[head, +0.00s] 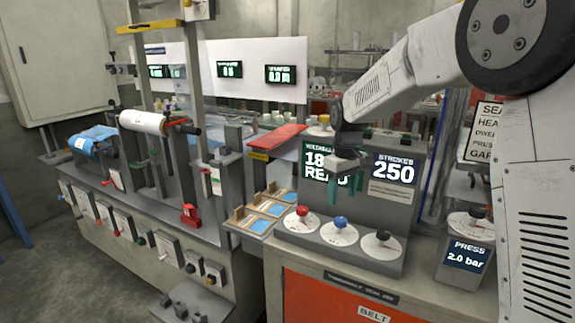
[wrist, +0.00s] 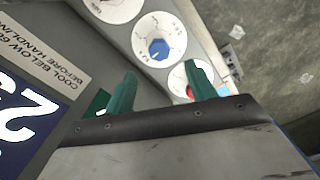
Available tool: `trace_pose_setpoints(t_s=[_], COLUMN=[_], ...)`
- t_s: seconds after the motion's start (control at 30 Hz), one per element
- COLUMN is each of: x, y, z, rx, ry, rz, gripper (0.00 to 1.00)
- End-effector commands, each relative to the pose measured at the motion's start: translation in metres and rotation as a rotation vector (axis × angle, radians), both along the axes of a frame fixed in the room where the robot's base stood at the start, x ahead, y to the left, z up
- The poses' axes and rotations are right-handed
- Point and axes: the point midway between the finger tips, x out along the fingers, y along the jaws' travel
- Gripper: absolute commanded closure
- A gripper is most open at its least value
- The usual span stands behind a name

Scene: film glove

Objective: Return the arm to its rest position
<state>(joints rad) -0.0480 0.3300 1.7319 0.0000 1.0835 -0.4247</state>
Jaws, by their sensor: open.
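My gripper (head: 346,180) hangs in front of the control console (head: 372,225) in the head view, at the end of my white arm. Its green fingers point down above the row of dials and hold nothing. In the wrist view the two green fingers of my gripper (wrist: 160,92) stand apart, with the blue knob (wrist: 159,49) showing between and beyond them. The red knob (wrist: 192,92) is partly hidden behind the right finger. In the head view the red knob (head: 303,211), blue knob (head: 340,222) and black knob (head: 382,236) sit on white dials.
The console's upright screen panel (head: 392,205) stands close behind my gripper. A press gauge box (head: 467,246) stands at the right. Wooden trays with blue pieces (head: 270,207) lie left of the console. A machine with a white roll (head: 150,122) fills the left side.

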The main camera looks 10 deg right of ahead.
Motion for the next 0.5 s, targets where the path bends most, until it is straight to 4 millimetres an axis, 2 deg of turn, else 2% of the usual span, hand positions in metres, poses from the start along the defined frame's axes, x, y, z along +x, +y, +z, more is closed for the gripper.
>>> trace_pose_setpoints(t_s=[0.07, 0.13, 0.37, 0.5], x=[-0.015, -0.039, -0.126, -0.187], y=[-0.001, -0.002, -0.009, -0.015], z=[-0.013, -0.016, 0.01, 0.029], rx=[-0.004, -0.009, -0.02, -0.024], ry=[0.045, 0.082, 0.119, 0.115], rz=[-0.043, -0.089, -0.224, -0.301], gripper=[0.45, 0.45, 0.45, 0.45])
